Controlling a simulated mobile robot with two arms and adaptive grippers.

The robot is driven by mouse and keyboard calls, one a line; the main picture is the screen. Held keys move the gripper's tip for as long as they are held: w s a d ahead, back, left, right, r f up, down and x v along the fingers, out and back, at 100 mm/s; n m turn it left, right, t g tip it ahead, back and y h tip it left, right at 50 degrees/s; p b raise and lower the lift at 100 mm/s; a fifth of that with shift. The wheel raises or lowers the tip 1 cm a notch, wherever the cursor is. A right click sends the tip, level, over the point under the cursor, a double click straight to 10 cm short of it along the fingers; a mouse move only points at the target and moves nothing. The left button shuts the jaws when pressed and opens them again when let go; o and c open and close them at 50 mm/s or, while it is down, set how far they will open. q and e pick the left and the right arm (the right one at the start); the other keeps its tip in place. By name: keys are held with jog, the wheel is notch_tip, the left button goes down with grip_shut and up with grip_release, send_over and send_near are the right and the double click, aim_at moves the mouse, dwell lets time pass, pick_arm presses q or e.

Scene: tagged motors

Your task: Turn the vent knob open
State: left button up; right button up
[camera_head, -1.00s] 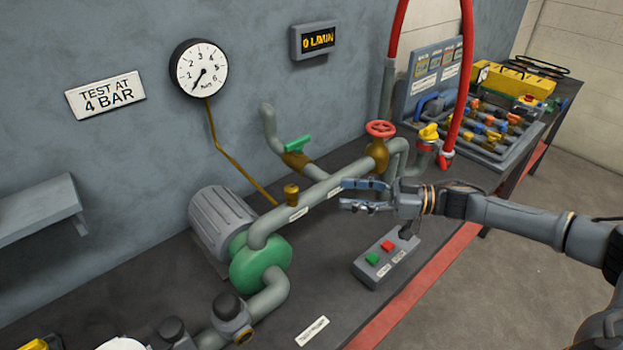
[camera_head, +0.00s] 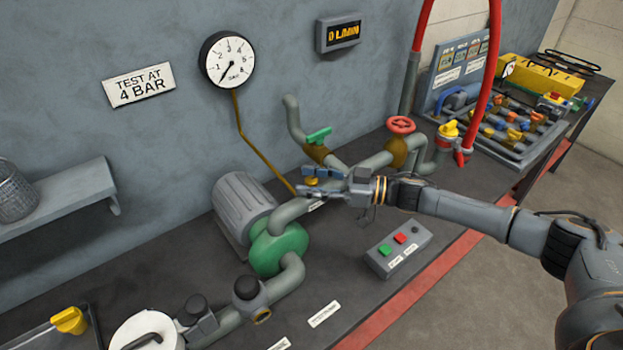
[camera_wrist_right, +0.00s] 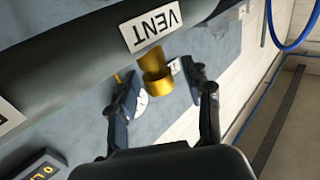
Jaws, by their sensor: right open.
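The vent knob (camera_head: 312,181) is a small brass knob on the grey pipe. In the right wrist view the brass knob (camera_wrist_right: 155,70) stands beside the white VENT label (camera_wrist_right: 151,25). My right gripper (camera_head: 305,182) is open at the knob, with one finger on either side of it. In the right wrist view the open gripper (camera_wrist_right: 160,80) has the knob between its fingertips, with gaps visible at both sides. The fingers hide part of the knob in the head view. My left gripper is not in view.
A green-handled valve (camera_head: 319,136) and a red handwheel (camera_head: 401,125) are close behind the gripper. A grey motor (camera_head: 243,209) with a green pump (camera_head: 279,250) stands to the left. A button box (camera_head: 398,249) lies in front. The round gauge (camera_head: 230,60) hangs on the wall.

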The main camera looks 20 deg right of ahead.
jog(key=c, duration=0.3)
grip_shut()
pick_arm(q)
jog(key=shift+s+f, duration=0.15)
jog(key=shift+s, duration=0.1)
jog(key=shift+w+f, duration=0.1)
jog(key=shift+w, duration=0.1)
pick_arm(e)
jog(key=shift+n+g+y, duration=0.3)
jog(key=shift+n+g, duration=0.1)
jog(key=shift+g, duration=0.1)
jog(key=shift+o, duration=1.5)
grip_release()
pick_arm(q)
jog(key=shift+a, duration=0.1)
